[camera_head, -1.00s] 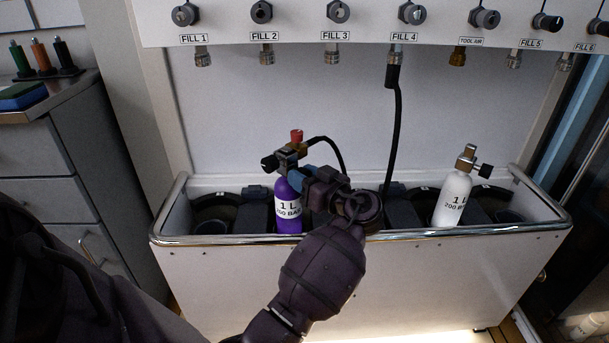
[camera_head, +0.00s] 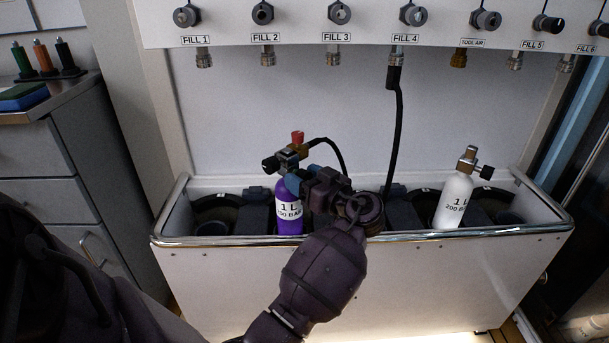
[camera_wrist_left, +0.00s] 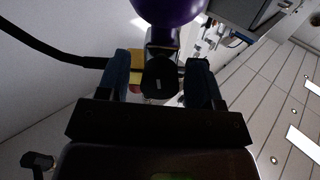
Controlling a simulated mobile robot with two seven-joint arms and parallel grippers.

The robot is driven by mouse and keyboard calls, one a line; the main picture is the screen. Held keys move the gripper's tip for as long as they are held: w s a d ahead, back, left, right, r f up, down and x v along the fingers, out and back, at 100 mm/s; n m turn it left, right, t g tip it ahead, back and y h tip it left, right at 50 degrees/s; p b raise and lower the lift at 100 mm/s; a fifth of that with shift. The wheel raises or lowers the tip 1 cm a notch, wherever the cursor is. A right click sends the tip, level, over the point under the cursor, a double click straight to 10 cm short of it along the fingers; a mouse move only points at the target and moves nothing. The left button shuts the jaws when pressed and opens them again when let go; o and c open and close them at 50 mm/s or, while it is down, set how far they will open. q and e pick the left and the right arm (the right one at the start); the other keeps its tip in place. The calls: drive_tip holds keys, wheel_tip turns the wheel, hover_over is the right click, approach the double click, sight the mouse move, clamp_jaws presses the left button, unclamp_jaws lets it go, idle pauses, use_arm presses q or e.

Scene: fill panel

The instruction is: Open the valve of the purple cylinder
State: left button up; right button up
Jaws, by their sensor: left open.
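The purple cylinder (camera_head: 287,211) with a white "1 L 200 BAR" label stands upright in the fill trough. Its valve (camera_head: 288,158) has a red knob (camera_head: 297,137) on top and a black knob (camera_head: 270,164) at the left. A black hose is connected at the valve. My left gripper (camera_head: 294,179) is at the valve, on its near right side, with blue fingers. In the left wrist view a black valve knob (camera_wrist_left: 160,78) sits between the open fingers (camera_wrist_left: 160,82), with the purple cylinder (camera_wrist_left: 170,8) above. Contact cannot be told. My right gripper is out of view.
A white cylinder (camera_head: 455,198) stands at the right of the trough (camera_head: 370,238), which has a metal front rail. Another black hose (camera_head: 398,125) hangs from FILL 4. A panel with several knobs (camera_head: 338,13) is above. Drawers (camera_head: 45,155) stand at the left.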

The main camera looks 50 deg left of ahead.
use_arm(q)
drive_tip(key=d+p, duration=0.1)
drive_tip(key=d, duration=0.9)
drive_tip(key=shift+d+p, duration=0.35)
drive_tip(key=shift+d, duration=0.05)
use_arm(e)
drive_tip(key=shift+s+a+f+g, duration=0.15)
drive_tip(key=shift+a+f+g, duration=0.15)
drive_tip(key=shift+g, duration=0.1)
use_arm(q)
drive_tip(key=shift+w, duration=0.1)
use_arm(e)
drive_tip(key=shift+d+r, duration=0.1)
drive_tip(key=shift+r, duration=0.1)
use_arm(q)
drive_tip(key=shift+a, duration=0.1)
